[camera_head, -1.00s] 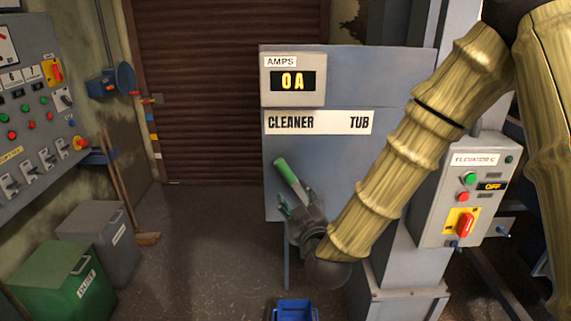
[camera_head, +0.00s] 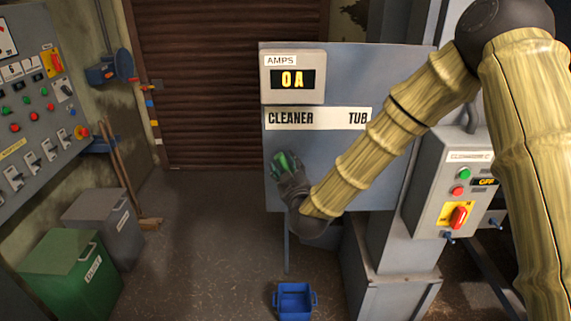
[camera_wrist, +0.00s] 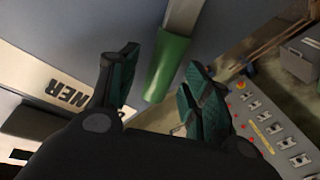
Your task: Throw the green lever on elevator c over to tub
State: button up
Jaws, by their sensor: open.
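The green lever (camera_wrist: 168,68) has a grey shaft and a green grip. In the wrist view the grip end lies between my two spread fingers. In the head view the green of the lever (camera_head: 285,161) shows at the left of the grey panel (camera_head: 350,170), below the word CLEANER on the label (camera_head: 318,118); TUB is at the label's right end. My gripper (camera_head: 287,172), also in the wrist view (camera_wrist: 158,92), is open around the grip and not closed on it. It hides most of the lever in the head view.
An AMPS display (camera_head: 292,79) reads 0A. A control box (camera_head: 452,185) reading OFF is on the right. A blue tub (camera_head: 295,300) stands on the floor below. A switch panel (camera_head: 35,110) and bins (camera_head: 75,278) are on the left.

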grip_shut()
dwell(0.3)
